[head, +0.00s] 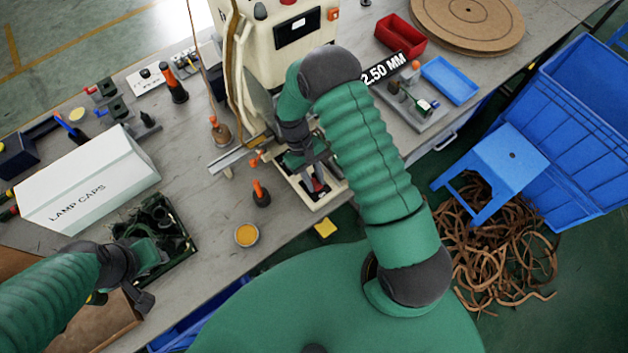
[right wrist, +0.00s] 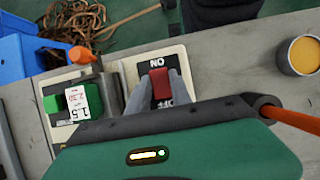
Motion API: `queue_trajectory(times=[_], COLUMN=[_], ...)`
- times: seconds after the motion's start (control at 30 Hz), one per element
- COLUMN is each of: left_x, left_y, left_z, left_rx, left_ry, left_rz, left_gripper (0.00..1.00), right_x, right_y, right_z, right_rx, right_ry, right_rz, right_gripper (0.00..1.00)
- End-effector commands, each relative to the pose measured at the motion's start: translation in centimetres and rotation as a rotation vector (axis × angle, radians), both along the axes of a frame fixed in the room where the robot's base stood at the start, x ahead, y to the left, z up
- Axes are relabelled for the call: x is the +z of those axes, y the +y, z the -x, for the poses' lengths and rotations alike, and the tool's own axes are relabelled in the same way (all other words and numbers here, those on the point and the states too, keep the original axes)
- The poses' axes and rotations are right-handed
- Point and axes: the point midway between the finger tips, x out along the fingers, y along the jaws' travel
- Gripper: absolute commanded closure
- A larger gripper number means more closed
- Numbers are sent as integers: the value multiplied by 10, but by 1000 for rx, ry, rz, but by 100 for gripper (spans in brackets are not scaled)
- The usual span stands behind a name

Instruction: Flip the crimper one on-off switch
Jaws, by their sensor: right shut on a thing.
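The crimper (head: 262,45) is the tall cream machine at the top middle of the head view. Its on-off switch (right wrist: 160,84) is a red rocker on a black plate in the right wrist view, with ON above and OFF below, both upside down. My right gripper (right wrist: 163,92) is shut on the red switch, one grey finger on each side. In the head view my right gripper (head: 316,180) is low at the machine's front base, partly hiding the switch. My left gripper (head: 146,275) is over a dark crate at lower left; its fingers are unclear.
A green block with a 1.5 tag (right wrist: 80,102) sits beside the switch plate. An orange-handled tool (head: 261,193) and a yellow-filled tin (head: 247,235) stand nearby on the bench. A white LAMP CAPS box (head: 90,180) is left. A blue stool (head: 497,165) stands on the floor, right.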

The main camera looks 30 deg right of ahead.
Motion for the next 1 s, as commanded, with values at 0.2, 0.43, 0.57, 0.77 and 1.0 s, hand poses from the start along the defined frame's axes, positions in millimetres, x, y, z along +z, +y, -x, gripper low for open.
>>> queue_trajectory(times=[0.2,0.43,0.57,0.77,1.0], left_x=[0,1,1,-4,-11], left_y=[0,0,0,0,0], left_z=[0,0,0,0,0], left_rx=[0,0,0,0,0], left_ry=[0,0,0,0,0], left_rz=[0,0,0,0,0], left_gripper=[64,64,64,64,64], right_x=[0,0,1,15,57], right_y=[2,2,2,3,4], right_z=[2,1,0,-9,-29], right_rx=[-2,-1,-1,-1,-1], right_ry=[3,0,-1,-6,-4], right_rz=[-3,-3,-3,-3,-3], right_gripper=[69,53,53,53,53])
